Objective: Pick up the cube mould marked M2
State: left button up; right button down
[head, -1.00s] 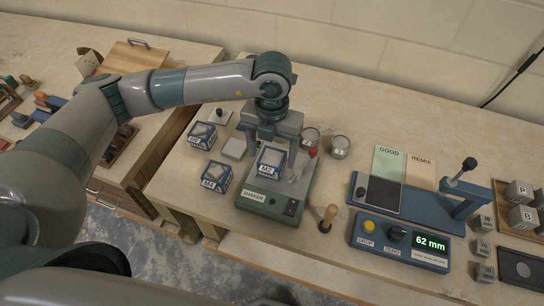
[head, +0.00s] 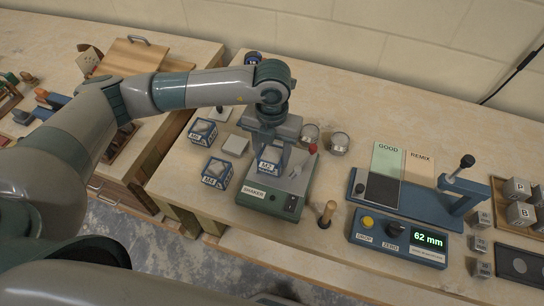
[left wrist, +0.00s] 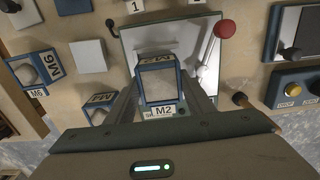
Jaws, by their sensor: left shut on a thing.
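The cube mould M2 (head: 272,157) is a blue-and-white box with a grey inside, over the plate of the green-and-grey shaker (head: 283,204). My left gripper (head: 270,150) comes down from above and is shut on this mould. In the left wrist view the M2 mould (left wrist: 157,82) sits between the two fingers, with its label facing me. I cannot tell whether it touches the shaker plate. My right gripper is not in view.
Mould M4 (head: 217,173) and mould M6 (head: 202,132) stand left of the shaker. A red-knobbed lever (head: 312,149) rises at its right. A wooden-handled tool (head: 327,214) and a gauge reading 62 mm (head: 429,241) are farther right. Bare bench lies behind the cups.

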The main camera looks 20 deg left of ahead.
aim_at(274, 156)
pick_arm(q)
jog(key=shift+r, duration=0.1)
